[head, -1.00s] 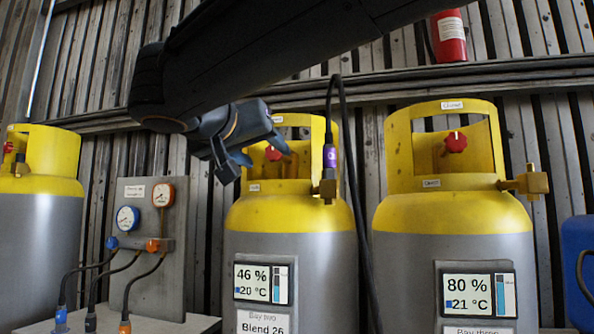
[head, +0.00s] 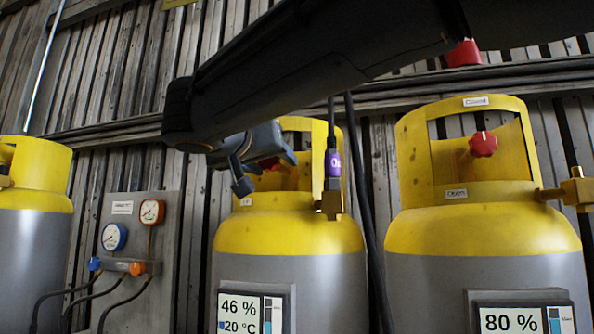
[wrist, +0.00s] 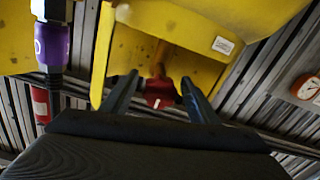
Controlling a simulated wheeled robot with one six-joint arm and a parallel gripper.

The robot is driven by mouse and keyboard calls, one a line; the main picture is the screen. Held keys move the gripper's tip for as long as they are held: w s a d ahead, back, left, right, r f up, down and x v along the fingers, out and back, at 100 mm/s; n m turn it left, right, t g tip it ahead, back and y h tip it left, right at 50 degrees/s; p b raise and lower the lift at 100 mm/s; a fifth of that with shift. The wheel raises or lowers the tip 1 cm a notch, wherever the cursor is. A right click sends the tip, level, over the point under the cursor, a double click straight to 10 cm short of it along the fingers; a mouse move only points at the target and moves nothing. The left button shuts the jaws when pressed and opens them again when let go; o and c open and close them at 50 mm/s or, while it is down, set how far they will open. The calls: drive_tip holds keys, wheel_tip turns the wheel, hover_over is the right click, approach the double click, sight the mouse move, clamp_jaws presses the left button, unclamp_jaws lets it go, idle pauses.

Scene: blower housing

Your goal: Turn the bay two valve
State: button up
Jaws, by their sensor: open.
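The bay two cylinder (head: 290,236) is grey with a yellow top and stands in the middle of the head view. In the wrist view the red knob (wrist: 160,92) with a white mark lies between the two fingers of my gripper (wrist: 160,92). The fingers are open, one on each side of the knob. I cannot tell whether either finger touches it. The yellow collar (wrist: 117,66) surrounds the knob.
A purple-sleeved hose fitting (head: 333,165) stands at the collar's right side, with a black hose (head: 364,200) beside it. The bay three cylinder (head: 478,236) is to the right, with its own red knob (head: 483,144). A gauge panel (head: 143,235) stands left.

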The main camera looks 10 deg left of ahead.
drive_tip(key=shift+w+d, duration=0.1)
drive_tip(key=shift+w, duration=1.25)
drive_tip(key=c, duration=1)
drive_tip(key=shift+c, duration=0.2)
